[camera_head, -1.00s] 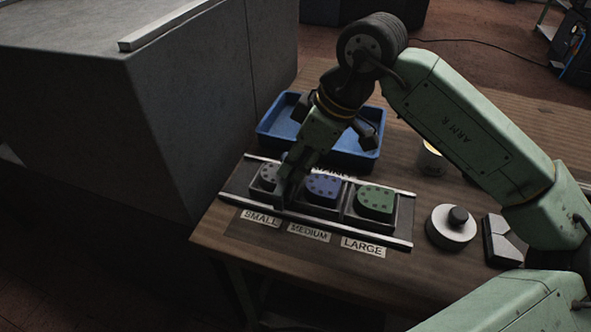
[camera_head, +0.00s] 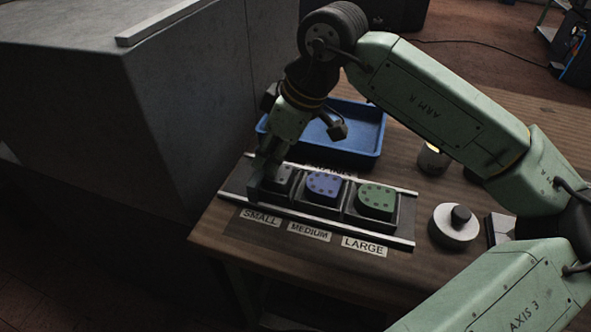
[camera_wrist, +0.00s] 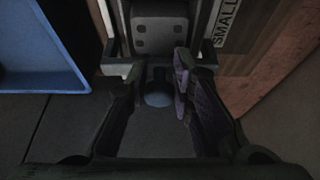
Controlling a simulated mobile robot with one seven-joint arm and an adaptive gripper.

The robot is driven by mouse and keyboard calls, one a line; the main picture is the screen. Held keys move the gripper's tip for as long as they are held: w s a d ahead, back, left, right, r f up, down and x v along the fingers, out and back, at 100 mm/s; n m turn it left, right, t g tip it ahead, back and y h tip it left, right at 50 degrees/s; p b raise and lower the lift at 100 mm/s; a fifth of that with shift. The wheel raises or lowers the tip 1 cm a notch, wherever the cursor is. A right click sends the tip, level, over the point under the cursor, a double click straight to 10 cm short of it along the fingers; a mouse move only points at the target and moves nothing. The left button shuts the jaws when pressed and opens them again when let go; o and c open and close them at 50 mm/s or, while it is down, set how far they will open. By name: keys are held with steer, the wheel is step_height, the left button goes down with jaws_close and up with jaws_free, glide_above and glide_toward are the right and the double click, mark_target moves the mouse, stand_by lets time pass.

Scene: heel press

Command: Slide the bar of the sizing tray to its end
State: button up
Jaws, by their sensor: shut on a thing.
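The sizing tray (camera_head: 232,197) lies on the bench with a pale rail along its front and back. It holds a small grey heel piece (camera_head: 284,176), a medium blue one (camera_head: 324,184) and a large green one (camera_head: 376,198) above their labels. My gripper (camera_head: 264,180) points down at the tray's left part, left of the small piece. It is shut on the dark bar (camera_head: 257,192), which is mostly hidden by the fingers. In the wrist view my fingers (camera_wrist: 158,95) close around a rounded grey part, with the small piece (camera_wrist: 160,30) just beyond.
A blue bin (camera_head: 362,152) stands close behind the tray. A large grey block (camera_head: 150,110) rises at the left. A round metal piece with a dark knob (camera_head: 452,228) and a cup (camera_head: 433,162) stand to the right. A short stretch of bare tray shows left of my gripper.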

steer(key=shift+w+a+b, duration=0.15)
steer(key=shift+w+a, duration=0.15)
steer(key=shift+a, duration=0.45)
steer(key=shift+w+a+b, duration=0.2)
steer(key=shift+w+a, duration=0.05)
steer(key=shift+a, duration=0.5)
steer(key=shift+w+a+b, duration=0.15)
steer(key=shift+w+a, duration=0.15)
steer(key=shift+a, duration=0.45)
steer(key=o, duration=0.5)
steer(key=shift+a+r, duration=0.1)
steer(key=shift+a, duration=0.1)
steer(key=o, duration=1.2)
steer(key=shift+o, duration=0.2)
step_height(320, 180, up, 3)
steer(key=shift+r+p, duration=0.15)
steer(key=shift+p, duration=0.6)
steer(key=shift+d, duration=0.15)
steer(key=shift+s+d+r+p, duration=0.1)
steer(key=shift+s+d+r, duration=0.2)
steer(key=shift+d, duration=0.4)
steer(key=shift+s+d+r+p, duration=0.2)
steer(key=shift+d+r, duration=0.15)
steer(key=shift+d, duration=0.3)
steer(key=shift+s+d+r+p, duration=0.1)
steer(key=shift+s+d+r, duration=0.2)
steer(key=shift+d, duration=0.4)
